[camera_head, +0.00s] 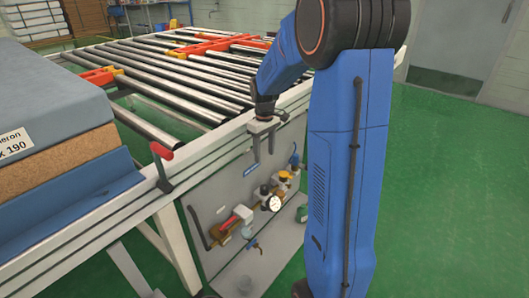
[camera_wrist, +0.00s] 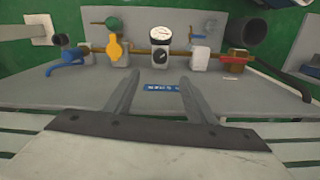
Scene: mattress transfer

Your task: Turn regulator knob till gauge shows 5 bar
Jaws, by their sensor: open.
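My gripper (camera_head: 264,157) points down in front of the upper part of the grey panel. Its two fingers are apart with nothing between them, also in the wrist view (camera_wrist: 160,80). The round black regulator knob (camera_wrist: 161,56) sits beside the white-faced gauge (camera_wrist: 160,36), beyond the fingertips and roughly in line with the gap between them. In the head view the knob (camera_head: 264,189) is below my gripper, with the gauge (camera_head: 273,203) just under it. The fingers are clear of the knob. The gauge's needle is too small to read.
The grey panel (camera_head: 234,184) hangs on the side of the roller conveyor. A red-handled valve (camera_head: 240,213), brass piping, a yellow part (camera_wrist: 114,47) and a blue-handled valve (camera_wrist: 66,57) flank the regulator. A blue mattress (camera_head: 50,95) lies at left. Green floor is open at right.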

